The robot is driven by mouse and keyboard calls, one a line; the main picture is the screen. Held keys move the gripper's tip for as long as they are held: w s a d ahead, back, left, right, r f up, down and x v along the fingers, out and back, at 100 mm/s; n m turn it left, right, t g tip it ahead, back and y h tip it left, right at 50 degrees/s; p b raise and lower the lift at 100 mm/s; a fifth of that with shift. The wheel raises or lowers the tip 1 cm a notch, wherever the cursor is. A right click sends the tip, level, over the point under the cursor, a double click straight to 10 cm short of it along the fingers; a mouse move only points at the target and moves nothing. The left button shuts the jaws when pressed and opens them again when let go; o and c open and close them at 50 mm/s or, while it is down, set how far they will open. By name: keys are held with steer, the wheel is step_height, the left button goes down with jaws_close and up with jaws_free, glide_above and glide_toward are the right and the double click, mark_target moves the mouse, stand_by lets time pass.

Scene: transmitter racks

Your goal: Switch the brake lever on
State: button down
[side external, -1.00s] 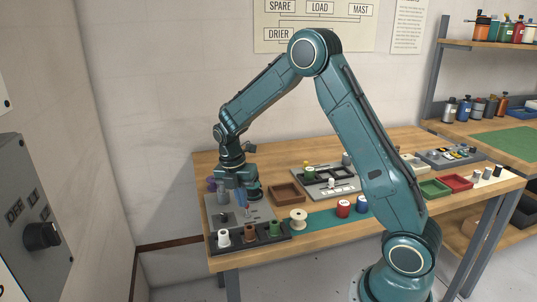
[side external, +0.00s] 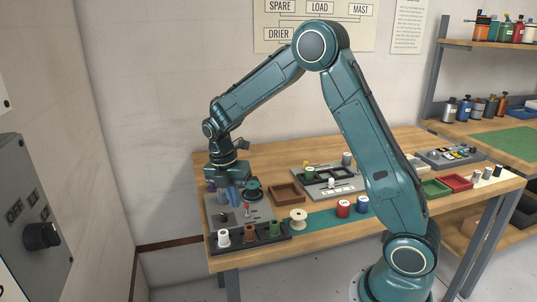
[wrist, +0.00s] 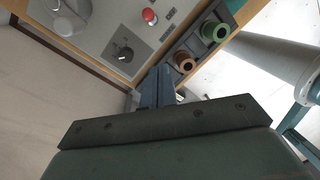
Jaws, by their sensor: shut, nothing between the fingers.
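A grey panel (side external: 264,213) lies on the left end of the wooden bench. A small lever with a red ball tip (side external: 247,208) stands on it, probably the brake lever. In the wrist view the red ball (wrist: 149,16) shows near the top, beside small dark label marks; whether it is on or off I cannot tell. A black rotary knob (wrist: 123,52) sits on the same panel. My gripper (side external: 234,199) is shut and empty, pointing down above the panel, just left of the red ball. Its fingers (wrist: 157,80) show together in the wrist view.
A dark rack (side external: 252,239) with white, brown and green spools runs along the panel's front edge. A dark green round part (side external: 252,188) stands behind the lever. A cream spool (side external: 298,217) and a brown tray (side external: 286,193) stand to the right.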

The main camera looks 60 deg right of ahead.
step_height(320, 180, up, 8)
steer(key=w, duration=0.1)
steer(key=shift+w+r, duration=0.2)
steer(key=shift+w, duration=0.05)
stand_by(0.4)
steer(key=s+a+r+m+t, duration=0.35)
steer(key=s+r+m, duration=0.55)
steer(key=s, duration=0.3)
steer(key=s+a+f+m+t+y, duration=0.1)
steer(key=s+a+m+t, duration=0.2)
steer(key=s+m, duration=0.8)
steer(key=s, duration=0.3)
steer(key=shift+a, duration=0.35)
